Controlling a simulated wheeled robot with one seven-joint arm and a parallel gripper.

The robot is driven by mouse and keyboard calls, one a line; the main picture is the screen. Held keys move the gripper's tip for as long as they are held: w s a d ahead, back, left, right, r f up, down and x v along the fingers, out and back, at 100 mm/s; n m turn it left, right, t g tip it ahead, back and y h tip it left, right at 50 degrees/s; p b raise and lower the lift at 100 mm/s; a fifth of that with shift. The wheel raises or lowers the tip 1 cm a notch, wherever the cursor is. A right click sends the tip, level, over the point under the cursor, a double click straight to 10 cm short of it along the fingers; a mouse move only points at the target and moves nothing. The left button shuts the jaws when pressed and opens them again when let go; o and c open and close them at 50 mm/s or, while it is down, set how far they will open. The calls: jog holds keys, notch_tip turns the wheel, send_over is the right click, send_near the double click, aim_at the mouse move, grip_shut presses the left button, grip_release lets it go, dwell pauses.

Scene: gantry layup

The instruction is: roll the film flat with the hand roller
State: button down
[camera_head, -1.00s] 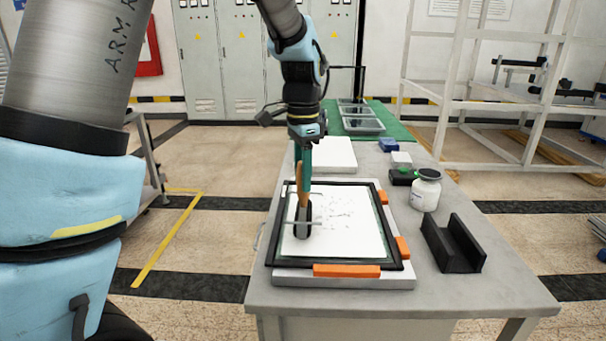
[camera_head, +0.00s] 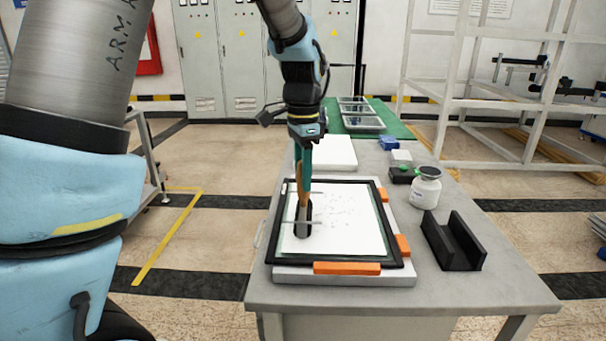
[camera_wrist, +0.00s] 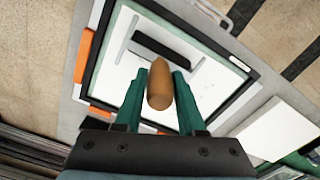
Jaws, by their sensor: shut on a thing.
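The white film (camera_head: 350,232) lies in a black frame (camera_head: 391,262) on a light plate on the table. Small dark specks or wrinkles show across its middle and right part. My gripper (camera_head: 304,176) is shut on the wooden handle of the hand roller (camera_head: 303,222), which is held upright over the film's left side. In the wrist view the handle (camera_wrist: 159,85) sits between the green fingers, with the dark roller (camera_wrist: 161,48) and its wire frame beyond. The roller appears to be on the film, but contact is hard to confirm.
Orange clamps (camera_head: 347,268) sit on the frame's near and right edges. To the right stand a black V-shaped cradle (camera_head: 453,243) and a white jar (camera_head: 426,189). A white block (camera_head: 333,153) lies behind the frame. The table's front right is clear.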

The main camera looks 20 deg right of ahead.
jog(key=shift+d, duration=0.1)
jog(key=shift+s+d+p, duration=2.15)
jog(key=shift+s+d, duration=0.75)
jog(key=shift+d, duration=3.25)
jog(key=shift+w+a+f, duration=0.1)
jog(key=shift+w+a, duration=0.85)
jog(key=shift+a, duration=1.15)
jog(key=shift+w+a+r, duration=0.1)
jog(key=shift+w+a, duration=0.9)
jog(key=shift+a, duration=1.1)
jog(key=shift+w+a+f, duration=0.1)
jog(key=shift+w+a, duration=0.85)
jog(key=shift+a, duration=1.15)
notch_tip(320, 180, up, 5)
jog(key=p, duration=0.4)
jog(key=shift+d, duration=0.15)
